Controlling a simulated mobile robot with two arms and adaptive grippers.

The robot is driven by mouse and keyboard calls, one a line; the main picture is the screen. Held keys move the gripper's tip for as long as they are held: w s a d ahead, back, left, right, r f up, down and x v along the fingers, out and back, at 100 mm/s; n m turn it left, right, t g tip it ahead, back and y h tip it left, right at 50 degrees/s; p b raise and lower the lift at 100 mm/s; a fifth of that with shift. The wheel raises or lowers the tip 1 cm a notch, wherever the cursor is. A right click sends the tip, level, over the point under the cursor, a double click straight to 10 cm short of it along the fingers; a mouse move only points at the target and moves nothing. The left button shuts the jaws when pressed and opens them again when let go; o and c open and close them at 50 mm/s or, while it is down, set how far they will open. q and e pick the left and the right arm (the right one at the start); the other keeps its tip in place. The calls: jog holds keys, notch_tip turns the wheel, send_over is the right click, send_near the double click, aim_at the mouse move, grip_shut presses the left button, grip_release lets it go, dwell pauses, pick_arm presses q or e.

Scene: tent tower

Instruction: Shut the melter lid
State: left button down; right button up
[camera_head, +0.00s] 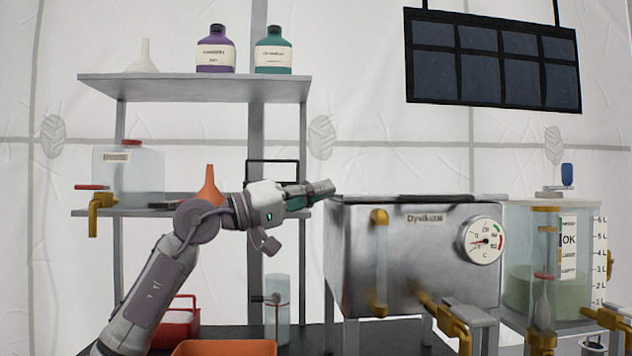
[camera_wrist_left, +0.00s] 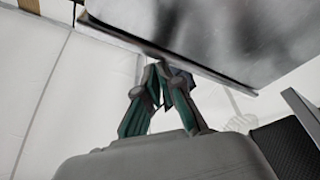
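The melter (camera_head: 400,260) is a steel box on legs with a round dial on its front, right of centre in the head view. A thin dark-edged strip, seemingly its lid (camera_head: 450,197), lies along its top. The top is seen nearly edge-on, so I cannot tell whether the lid is fully down. My left gripper (camera_head: 328,188) is at the melter's upper left corner. In the left wrist view its teal fingers (camera_wrist_left: 160,66) converge at the tips, just under the dark edge of a grey metal panel (camera_wrist_left: 215,35). I see nothing held. My right gripper is not in view.
A shelf (camera_head: 195,88) with bottles and a funnel stands at the left. An orange funnel (camera_head: 209,188) is behind my left arm. Brass taps (camera_head: 440,312) jut from the melter's front. A clear tank (camera_head: 545,270) of green liquid stands at the right.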

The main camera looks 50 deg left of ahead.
pick_arm(q)
notch_tip(320, 180, up, 10)
dwell(0.9)
